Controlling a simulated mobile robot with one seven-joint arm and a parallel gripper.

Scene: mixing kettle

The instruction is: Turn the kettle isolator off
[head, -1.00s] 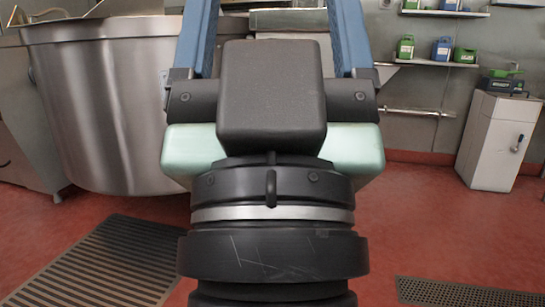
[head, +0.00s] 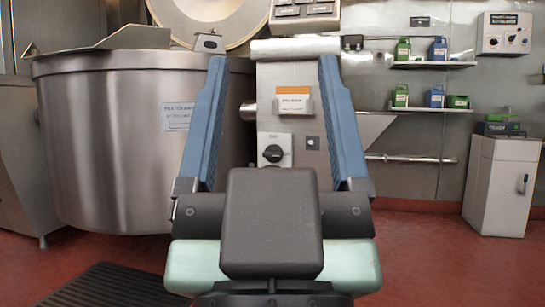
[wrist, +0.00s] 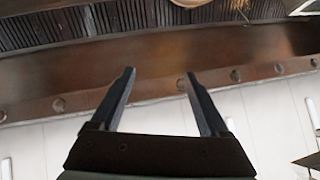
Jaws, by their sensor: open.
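The large steel kettle (head: 110,150) stands at the left in the head view, with a white label on its side. A grey steel column (head: 262,90) stands to its right. On the column is a white switch plate (head: 283,141) with a black rotary knob (head: 273,154); the picture is too small to read its marking or setting. My gripper (head: 272,65) is open and empty, its two blue fingers pointing up on either side of the column in the picture. It is in front of the column, apart from the knob. The wrist view shows the open fingers (wrist: 157,73) but no switch.
A control box (head: 504,34) with several knobs hangs on the right wall. Shelves (head: 430,65) hold green and blue containers. A white cabinet (head: 502,185) stands at right. Red floor between is clear; a dark grate (head: 110,285) lies at lower left.

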